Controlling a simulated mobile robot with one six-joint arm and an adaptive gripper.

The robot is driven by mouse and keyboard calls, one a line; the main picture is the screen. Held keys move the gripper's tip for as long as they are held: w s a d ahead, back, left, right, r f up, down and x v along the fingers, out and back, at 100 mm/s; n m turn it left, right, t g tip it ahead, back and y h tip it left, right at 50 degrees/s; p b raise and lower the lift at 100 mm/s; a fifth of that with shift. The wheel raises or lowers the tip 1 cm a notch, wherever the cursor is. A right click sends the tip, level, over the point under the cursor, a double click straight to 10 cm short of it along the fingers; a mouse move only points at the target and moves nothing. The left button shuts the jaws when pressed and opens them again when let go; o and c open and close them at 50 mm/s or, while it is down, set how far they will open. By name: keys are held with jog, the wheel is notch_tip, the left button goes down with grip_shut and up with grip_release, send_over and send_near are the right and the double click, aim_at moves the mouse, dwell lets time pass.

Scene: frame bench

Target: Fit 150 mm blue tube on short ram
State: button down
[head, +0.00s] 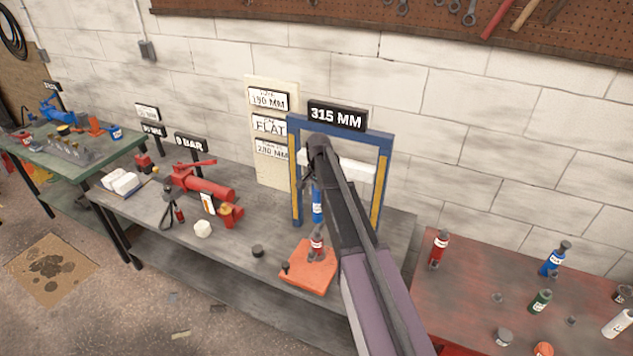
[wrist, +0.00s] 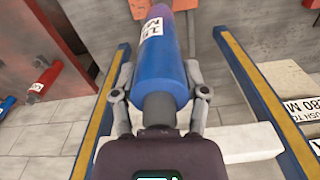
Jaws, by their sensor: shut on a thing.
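My gripper (wrist: 160,92) is shut on the blue tube (wrist: 158,70), with a finger on each side near its dark grey end. The tube has a white label, only partly readable. In the head view the blue tube (head: 317,206) hangs roughly upright inside the blue press frame (head: 297,180) under the 315 MM sign. A short red and grey ram (head: 316,244) stands on the orange plate (head: 310,272) just below the tube. I cannot tell whether tube and ram touch.
A small dark cap (head: 257,251) and a white piece (head: 203,229) lie left of the plate. A red pump (head: 205,188) stands further left. The red table (head: 455,325) at right holds several coloured tubes and small parts. The frame's uprights flank my gripper closely.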

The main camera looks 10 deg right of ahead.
aim_at(318, 210)
jog(key=shift+w+r, duration=0.35)
jog(key=shift+w, duration=0.05)
jog(key=shift+f, duration=0.35)
jog(key=shift+s+f+b, duration=0.1)
jog(key=shift+f+b, duration=2.45)
jog(key=shift+b, duration=0.25)
jog(key=shift+f+b, duration=1.95)
jog(key=shift+f, duration=0.05)
dwell(0.5)
grip_release()
jog(key=shift+r, duration=0.25)
notch_tip(318, 210, up, 9)
jog(key=p, duration=0.9)
jog(key=shift+r+p, duration=0.15)
jog(key=shift+p, duration=0.25)
